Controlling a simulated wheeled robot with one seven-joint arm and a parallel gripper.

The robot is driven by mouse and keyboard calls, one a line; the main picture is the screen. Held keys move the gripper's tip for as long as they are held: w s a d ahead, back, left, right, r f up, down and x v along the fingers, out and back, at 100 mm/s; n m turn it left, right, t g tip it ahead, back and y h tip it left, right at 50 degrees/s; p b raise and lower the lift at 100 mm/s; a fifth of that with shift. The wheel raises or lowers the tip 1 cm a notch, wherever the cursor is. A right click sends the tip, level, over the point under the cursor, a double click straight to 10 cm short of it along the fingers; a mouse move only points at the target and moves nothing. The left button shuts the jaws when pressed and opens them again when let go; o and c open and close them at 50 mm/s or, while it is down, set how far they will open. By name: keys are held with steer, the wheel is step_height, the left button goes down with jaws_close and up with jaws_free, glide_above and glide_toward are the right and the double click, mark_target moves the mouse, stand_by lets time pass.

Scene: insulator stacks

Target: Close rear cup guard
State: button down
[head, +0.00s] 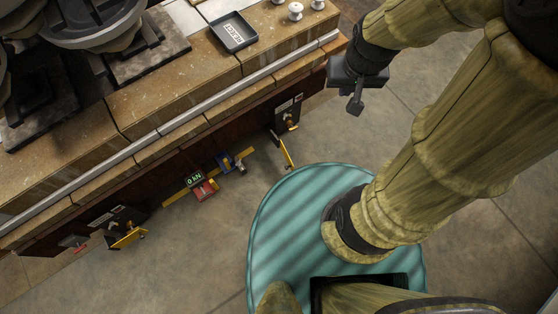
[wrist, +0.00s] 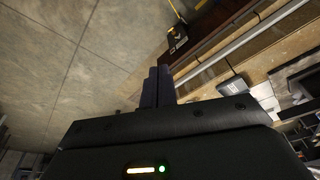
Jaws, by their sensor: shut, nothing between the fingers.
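My gripper (head: 355,104) hangs at the upper middle of the head view, out past the bench's right end. In the wrist view its fingers (wrist: 158,86) are shut together with nothing between them. A dark plate with a brass fitting (head: 287,114) sits on the bench front, with a yellow flap (head: 287,152) sticking outward from it. A similar dark unit (head: 118,218) at lower left has another yellow flap (head: 127,238) standing out. I cannot tell which is the rear cup guard. The wrist view shows one dark unit (wrist: 177,40) with yellow above it. My gripper touches neither.
The stone-topped bench (head: 160,95) runs diagonally, with a pale metal rail (head: 190,122) along its edge. A red unit with a green display (head: 204,188) and a blue clamp (head: 230,162) sit between the flaps. A black tray (head: 233,32) lies on top. The floor (head: 200,260) is clear.

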steer(key=w+a+f+n+g+b, duration=0.1)
steer(key=w+f+n+b, duration=0.25)
steer(key=f+b, duration=0.65)
steer(key=w+a+f+n+g+b, duration=0.1)
steer(key=w+f+n+b, duration=0.4)
steer(key=f, duration=1)
steer(key=w+a+f+n+b, duration=0.2)
steer(key=f+n+b, duration=0.1)
steer(key=f+b, duration=0.75)
steer(key=w+a+f+n+y+b, duration=0.1)
steer(key=f+b, duration=0.6)
steer(key=f, duration=0.8)
steer(key=a+f+n+g+y+b, duration=0.1)
steer(key=a+f+n+b, duration=0.3)
steer(key=f, duration=1.1)
steer(key=w+a+f+n+g+y+b, duration=0.1)
steer(key=a+f+n+b, duration=0.2)
steer(key=f+n+b, duration=0.3)
step_height(320, 180, down, 10)
steer(key=b, duration=0.5)
steer(key=shift+w+a+r+y, duration=0.15)
steer(key=shift+w+a+y, duration=0.05)
steer(key=shift+w+y, duration=0.15)
steer(key=shift+n, duration=0.25)
